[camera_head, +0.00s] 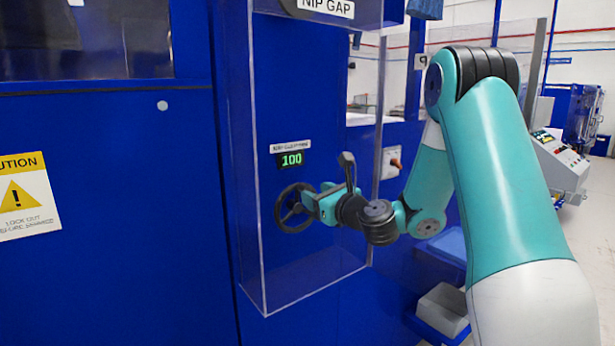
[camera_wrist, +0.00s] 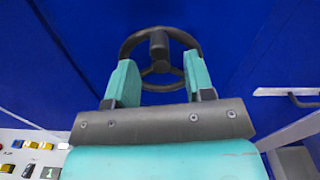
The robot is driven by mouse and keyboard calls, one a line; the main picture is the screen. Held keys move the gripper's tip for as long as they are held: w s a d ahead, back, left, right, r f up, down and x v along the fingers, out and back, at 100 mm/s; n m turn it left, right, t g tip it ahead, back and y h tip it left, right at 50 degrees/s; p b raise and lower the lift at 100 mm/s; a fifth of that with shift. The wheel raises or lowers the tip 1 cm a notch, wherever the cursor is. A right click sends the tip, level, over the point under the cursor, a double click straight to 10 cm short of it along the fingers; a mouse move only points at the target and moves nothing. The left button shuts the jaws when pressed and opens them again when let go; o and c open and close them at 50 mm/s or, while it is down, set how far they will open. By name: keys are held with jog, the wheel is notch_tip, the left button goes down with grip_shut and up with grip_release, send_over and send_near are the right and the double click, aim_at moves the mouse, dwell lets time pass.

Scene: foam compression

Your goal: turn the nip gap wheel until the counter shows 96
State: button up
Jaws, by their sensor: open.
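The nip gap wheel (camera_head: 292,208) is a small black handwheel on the blue machine front, under the NIP GAP sign (camera_head: 327,7). The counter (camera_head: 291,159) above it shows 100 in green digits. My gripper (camera_head: 312,203) is at the wheel's right side in the head view. In the wrist view the wheel (camera_wrist: 160,45) stands beyond the fingertips, its dark hub or knob between them. My gripper (camera_wrist: 160,78) is open, its two teal fingers spread either side of the wheel's lower part. I cannot tell whether the fingers touch the rim.
A clear guard (camera_head: 258,240) surrounds the wheel area, with its edges close to my arm. A yellow caution sign (camera_head: 22,196) is at the left. A grey box (camera_head: 443,308) stands low at the right. A grey handle (camera_wrist: 300,102) shows at right in the wrist view.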

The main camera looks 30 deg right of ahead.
aim_at(299, 209)
jog(key=shift+w+a+p, duration=0.1)
jog(key=shift+w+p, duration=0.75)
jog(key=shift+w, duration=1.3)
grip_shut()
